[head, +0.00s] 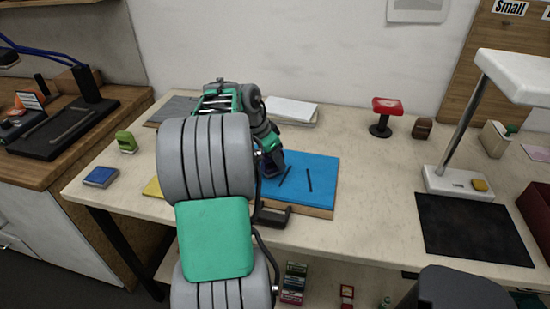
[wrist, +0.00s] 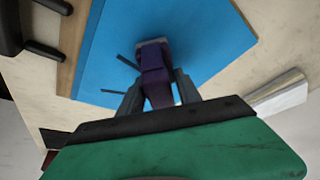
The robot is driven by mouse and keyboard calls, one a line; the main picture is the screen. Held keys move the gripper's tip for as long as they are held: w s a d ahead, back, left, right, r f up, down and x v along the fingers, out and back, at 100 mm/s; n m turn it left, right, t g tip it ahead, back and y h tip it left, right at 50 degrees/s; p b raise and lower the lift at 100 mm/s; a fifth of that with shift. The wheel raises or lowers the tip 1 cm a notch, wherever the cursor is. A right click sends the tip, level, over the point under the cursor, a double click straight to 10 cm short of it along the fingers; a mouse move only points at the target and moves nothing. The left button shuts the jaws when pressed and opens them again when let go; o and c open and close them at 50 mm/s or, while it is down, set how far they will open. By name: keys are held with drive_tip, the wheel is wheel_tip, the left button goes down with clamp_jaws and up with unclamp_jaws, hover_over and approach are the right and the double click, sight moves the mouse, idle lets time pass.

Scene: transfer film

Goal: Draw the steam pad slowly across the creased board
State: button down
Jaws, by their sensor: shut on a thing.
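The steam pad (wrist: 155,75) is a small purple block with a pale grey end, held between the two grey fingers of my gripper (wrist: 158,92). In the head view my gripper (head: 269,158) is over the left part of the blue board (head: 318,172), and my arm hides most of the pad. The board also fills the middle of the wrist view (wrist: 205,35). It lies flat on a wooden base and shows dark crease-like lines (head: 309,180) to the right of the pad. I cannot tell whether the pad touches the board.
A black handled thing (head: 273,216) lies at the board's front edge. White sheets (head: 292,110) lie behind it. A red-topped stand (head: 385,115), a lamp (head: 455,182) and a black mat (head: 472,228) are to the right. The table between board and mat is clear.

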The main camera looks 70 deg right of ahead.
drive_tip(key=shift+s, duration=0.1)
drive_tip(key=shift+s+d+b, duration=0.15)
drive_tip(key=shift+s+b, duration=0.1)
drive_tip(key=shift+s, duration=0.75)
drive_tip(key=shift+s+d+b, duration=0.15)
drive_tip(key=shift+s+b, duration=0.1)
drive_tip(key=shift+s, duration=0.75)
drive_tip(key=shift+s, duration=0.1)
drive_tip(key=shift+s+d+b, duration=0.15)
drive_tip(key=shift+s+b, duration=0.05)
drive_tip(key=shift+s, duration=0.8)
drive_tip(key=shift+s+d+b, duration=0.1)
drive_tip(key=shift+s+b, duration=0.1)
drive_tip(key=shift+s, duration=0.8)
drive_tip(key=shift+s, duration=0.1)
drive_tip(key=shift+s+d+b, duration=0.15)
drive_tip(key=shift+s, duration=0.9)
drive_tip(key=shift+s+d+b, duration=0.15)
drive_tip(key=shift+s, duration=0.85)
wheel_tip(320, 180, up, 8)
drive_tip(key=p, duration=0.6)
